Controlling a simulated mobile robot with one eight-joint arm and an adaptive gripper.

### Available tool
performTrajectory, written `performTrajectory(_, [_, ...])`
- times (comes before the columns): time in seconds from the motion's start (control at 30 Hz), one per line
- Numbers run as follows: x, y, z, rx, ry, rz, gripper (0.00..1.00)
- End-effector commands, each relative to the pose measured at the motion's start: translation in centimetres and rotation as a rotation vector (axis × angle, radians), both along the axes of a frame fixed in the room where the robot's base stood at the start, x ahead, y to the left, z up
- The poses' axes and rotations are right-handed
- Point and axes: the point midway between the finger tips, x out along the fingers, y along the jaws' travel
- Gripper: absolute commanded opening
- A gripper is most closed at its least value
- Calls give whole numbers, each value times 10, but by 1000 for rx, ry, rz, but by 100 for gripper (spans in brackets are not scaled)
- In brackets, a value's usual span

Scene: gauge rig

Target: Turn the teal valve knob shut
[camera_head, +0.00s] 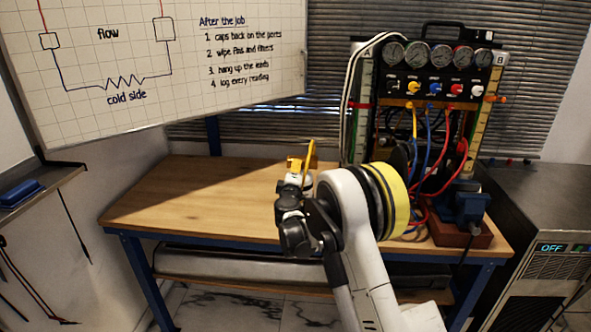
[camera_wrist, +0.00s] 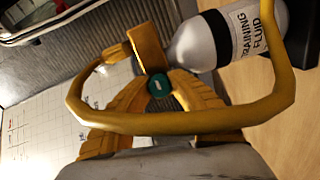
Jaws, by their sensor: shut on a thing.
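The teal valve knob (camera_wrist: 160,84) is a small round cap below a yellow block (camera_wrist: 149,47), near the middle of the wrist view. My gripper (camera_wrist: 158,97) is shut on the knob, with its ribbed yellow fingers on either side of it. A silver cylinder (camera_wrist: 199,42) labelled TRAINING FLUID lies just behind the block. A yellow loop (camera_wrist: 180,122) crosses in front of my fingers. In the head view, the yellow loop (camera_head: 311,155) stands above the bench, and the knob is hidden there.
The wooden bench (camera_head: 185,195) is bare on its left. A gauge panel (camera_head: 430,75) with coloured hoses stands at the back right. A blue vise (camera_head: 463,203) is at the bench's right end. A whiteboard (camera_head: 150,60) hangs at the left.

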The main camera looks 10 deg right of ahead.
Motion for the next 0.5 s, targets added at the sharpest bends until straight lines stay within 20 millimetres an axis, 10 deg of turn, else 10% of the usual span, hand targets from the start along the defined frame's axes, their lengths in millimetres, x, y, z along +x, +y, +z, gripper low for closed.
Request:
performTrajectory(0.13, [0, 1, 0, -1, 0, 2, 0])
performTrajectory(0.17, [0, 1, 0, -1, 0, 2, 30])
performTrajectory(0.23, [0, 1, 0, -1, 0, 1, 46])
performTrajectory(0.5, [0, 0, 0, -1, 0, 1, 46])
